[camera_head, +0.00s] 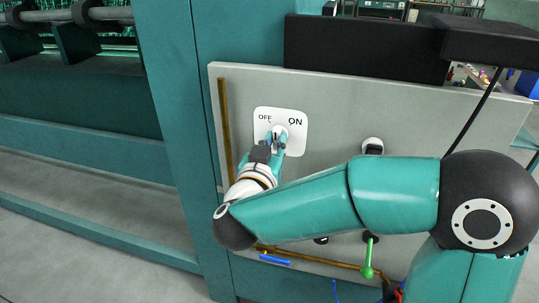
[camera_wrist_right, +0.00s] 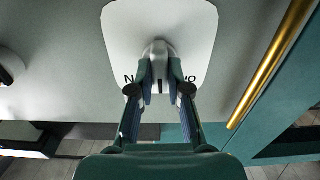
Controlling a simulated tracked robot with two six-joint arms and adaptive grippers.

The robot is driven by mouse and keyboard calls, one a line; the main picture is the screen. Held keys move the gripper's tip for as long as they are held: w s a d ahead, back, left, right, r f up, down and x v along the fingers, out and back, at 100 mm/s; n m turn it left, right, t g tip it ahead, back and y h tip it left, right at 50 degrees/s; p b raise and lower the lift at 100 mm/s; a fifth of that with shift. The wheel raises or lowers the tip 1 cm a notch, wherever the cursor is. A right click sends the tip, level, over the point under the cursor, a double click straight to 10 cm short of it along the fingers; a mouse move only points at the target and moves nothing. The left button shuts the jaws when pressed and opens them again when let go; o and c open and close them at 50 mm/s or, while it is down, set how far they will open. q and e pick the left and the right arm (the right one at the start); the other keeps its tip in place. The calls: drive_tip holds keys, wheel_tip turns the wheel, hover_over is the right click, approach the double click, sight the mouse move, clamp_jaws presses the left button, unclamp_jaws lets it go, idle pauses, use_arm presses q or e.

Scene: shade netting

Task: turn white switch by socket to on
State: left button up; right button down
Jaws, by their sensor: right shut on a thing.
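The white switch plate (camera_head: 293,117) is on the grey panel, with OFF on its left and ON on its right. Its round knob (camera_head: 279,131) sits below and between the two words. My right gripper (camera_head: 276,142) is shut on the knob, with its fingers on either side of it. The right wrist view shows the plate (camera_wrist_right: 160,22) upside down and the knob (camera_wrist_right: 159,50) between my fingertips (camera_wrist_right: 159,80). My left gripper is not in view.
A round white fitting with a dark piece (camera_head: 373,145) is right of the switch, partly behind my right arm. A brass pipe (camera_head: 226,130) runs down the panel's left side. A green-handled lever (camera_head: 367,258) hangs below my arm. A black box (camera_head: 360,48) overhangs the panel.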

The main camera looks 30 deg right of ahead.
drive_tip(key=shift+d+m+b, duration=0.15)
drive_tip(key=shift+m+b, duration=3.95)
drive_tip(key=shift+m, duration=0.7)
drive_tip(key=c, duration=1.1)
unclamp_jaws()
drive_tip(key=shift+w+d+f, duration=0.1)
drive_tip(key=shift+d+f, duration=0.05)
